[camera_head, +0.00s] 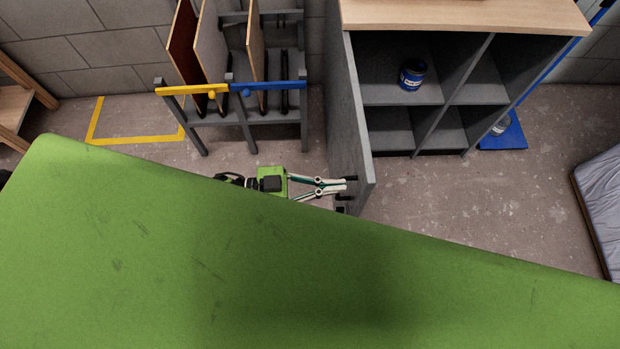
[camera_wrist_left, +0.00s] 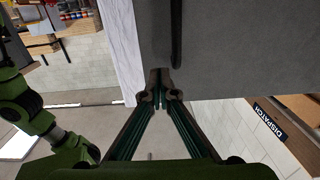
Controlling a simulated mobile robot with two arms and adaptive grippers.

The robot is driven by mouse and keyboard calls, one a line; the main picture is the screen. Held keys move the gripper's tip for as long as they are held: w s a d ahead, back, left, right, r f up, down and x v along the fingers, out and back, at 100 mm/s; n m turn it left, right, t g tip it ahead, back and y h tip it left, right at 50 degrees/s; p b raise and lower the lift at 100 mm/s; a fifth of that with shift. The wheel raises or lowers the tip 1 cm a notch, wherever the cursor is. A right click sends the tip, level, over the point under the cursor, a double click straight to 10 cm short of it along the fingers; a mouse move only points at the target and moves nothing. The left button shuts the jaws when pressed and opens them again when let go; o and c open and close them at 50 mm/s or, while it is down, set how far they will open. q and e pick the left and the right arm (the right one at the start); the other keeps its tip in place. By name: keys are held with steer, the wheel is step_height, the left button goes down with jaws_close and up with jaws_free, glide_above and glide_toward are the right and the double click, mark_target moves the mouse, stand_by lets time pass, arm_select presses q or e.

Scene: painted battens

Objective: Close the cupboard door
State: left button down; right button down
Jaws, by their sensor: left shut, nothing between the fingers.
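The grey cupboard (camera_head: 421,93) with a pale wood top stands at the back right, its open compartments showing. Its grey door (camera_head: 349,125) stands open at the left side, seen nearly edge-on, jutting toward me. A dark handle is on the door, clearest as a dark bar (camera_wrist_left: 177,35) in the left wrist view. My left gripper (camera_head: 345,186) is shut and empty at the left face of the door, near its free edge. In the left wrist view its fingertips (camera_wrist_left: 161,92) are at the door panel (camera_wrist_left: 235,50); I cannot tell if they touch. My right gripper is not in view.
A blue tin (camera_head: 412,75) stands in the upper left compartment. Left of the door is a grey rack (camera_head: 240,115) with upright panels. Floor before the cupboard looks clear; the lower head view is blocked.

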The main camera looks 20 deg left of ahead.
arm_select(q)
steer(key=shift+x, duration=1.45)
